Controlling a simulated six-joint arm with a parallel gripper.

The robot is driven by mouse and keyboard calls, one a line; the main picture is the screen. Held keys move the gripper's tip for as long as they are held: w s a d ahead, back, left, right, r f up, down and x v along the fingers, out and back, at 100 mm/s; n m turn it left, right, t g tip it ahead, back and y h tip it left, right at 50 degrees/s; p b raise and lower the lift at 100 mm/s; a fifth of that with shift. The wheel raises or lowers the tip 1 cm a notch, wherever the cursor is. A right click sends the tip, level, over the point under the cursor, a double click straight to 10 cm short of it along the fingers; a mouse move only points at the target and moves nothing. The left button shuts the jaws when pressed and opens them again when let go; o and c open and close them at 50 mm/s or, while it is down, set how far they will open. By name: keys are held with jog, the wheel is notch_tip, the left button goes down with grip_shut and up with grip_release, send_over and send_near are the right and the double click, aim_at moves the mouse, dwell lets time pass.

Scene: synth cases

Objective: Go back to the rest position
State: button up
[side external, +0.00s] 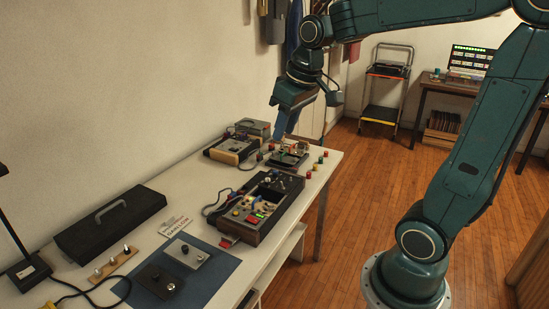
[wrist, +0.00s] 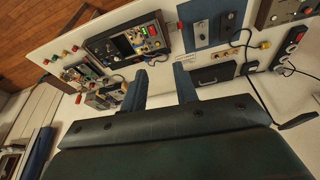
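My gripper (side external: 284,122) hangs from my dark green arm, over the far part of the white table (side external: 321,165). In the side view its blue fingers point down toward a small open circuit-board device (side external: 288,159); I cannot tell how much height lies between them. In the wrist view my gripper (wrist: 160,70) has two blue fingers standing well apart. Nothing is between them, so it is open and empty.
A black instrument box (side external: 262,205) with knobs and wires, a beige device (side external: 231,149), a black case (side external: 108,222) and a blue mat (side external: 215,262) with two small panels are on the table. Several coloured buttons (side external: 315,167) line the far end. The wall is close behind.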

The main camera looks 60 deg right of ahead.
jog(key=s+a+t, duration=0.1)
jog(key=s+a, duration=0.2)
jog(key=s, duration=0.3)
jog(key=s+a+f+n+t, duration=0.1)
jog(key=s+a, duration=0.3)
jog(key=s, duration=0.3)
jog(key=shift+a+f, duration=0.15)
jog(key=shift+f, duration=0.15)
jog(key=shift+s, duration=0.1)
dwell(0.4)
